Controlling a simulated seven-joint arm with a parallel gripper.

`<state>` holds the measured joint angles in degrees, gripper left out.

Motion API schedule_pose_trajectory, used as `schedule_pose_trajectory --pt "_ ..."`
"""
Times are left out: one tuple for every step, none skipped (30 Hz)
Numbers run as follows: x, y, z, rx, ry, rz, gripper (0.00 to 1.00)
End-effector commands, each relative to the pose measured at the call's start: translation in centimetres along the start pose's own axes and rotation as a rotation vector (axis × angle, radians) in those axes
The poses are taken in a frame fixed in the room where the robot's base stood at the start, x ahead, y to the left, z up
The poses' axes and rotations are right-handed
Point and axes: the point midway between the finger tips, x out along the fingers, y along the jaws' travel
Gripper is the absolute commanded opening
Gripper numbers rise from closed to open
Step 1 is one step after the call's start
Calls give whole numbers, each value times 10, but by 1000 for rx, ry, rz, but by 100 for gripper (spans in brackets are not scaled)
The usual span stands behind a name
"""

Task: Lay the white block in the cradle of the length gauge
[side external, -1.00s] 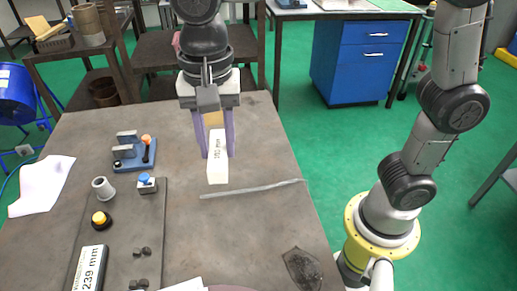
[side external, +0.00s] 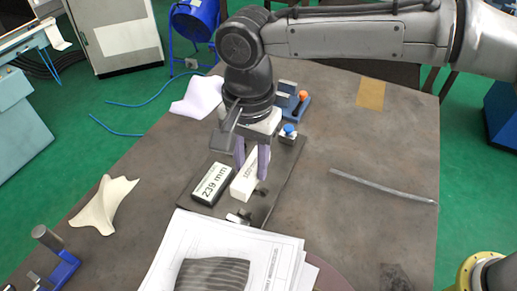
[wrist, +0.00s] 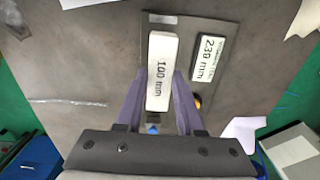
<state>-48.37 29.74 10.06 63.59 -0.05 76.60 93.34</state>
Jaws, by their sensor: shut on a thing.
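The white block (side external: 246,182), a long bar marked "100 mm", is held between the two purple fingers of my gripper (side external: 251,168). In the wrist view the block (wrist: 162,62) juts out forward from between the fingertips (wrist: 160,92). It is over the dark base plate (side external: 283,178) of what looks like the length gauge, beside the display reading "239 mm" (side external: 212,184). Small dark supports, perhaps the cradle, show by the block's near end (side external: 261,190). The block and fingers hide part of them. I cannot tell whether the block touches them.
A blue-knobbed part (side external: 288,133) stands at the plate's far end. A blue fixture with an orange knob (side external: 301,96) is behind it. Papers (side external: 222,252) lie near the front. A grey strip (side external: 383,187) lies on the right, where the table is mostly bare.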

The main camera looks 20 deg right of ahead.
Motion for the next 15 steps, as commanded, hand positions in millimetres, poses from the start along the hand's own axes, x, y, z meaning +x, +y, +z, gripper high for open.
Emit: schedule_pose_trajectory --pt "-2 0 0 0 0 -3 0" --pt "-2 0 0 0 0 -3 0" --pt "-2 0 0 0 0 -3 0" --pt "-2 0 0 0 0 -3 0" --pt "-1 0 0 0 0 -3 0" --pt "-1 0 0 1 0 -3 0" --pt "0 0 0 1 0 -3 0" --pt "1 0 0 1 0 -2 0" --pt "3 0 0 1 0 -2 0" --pt "4 0 0 1 0 -1 0" --pt "6 0 0 1 0 -2 0" --pt "9 0 0 1 0 -2 0" --pt "11 0 0 1 0 -1 0" --pt "14 0 0 1 0 -1 0" --pt "17 0 0 1 0 -1 0"
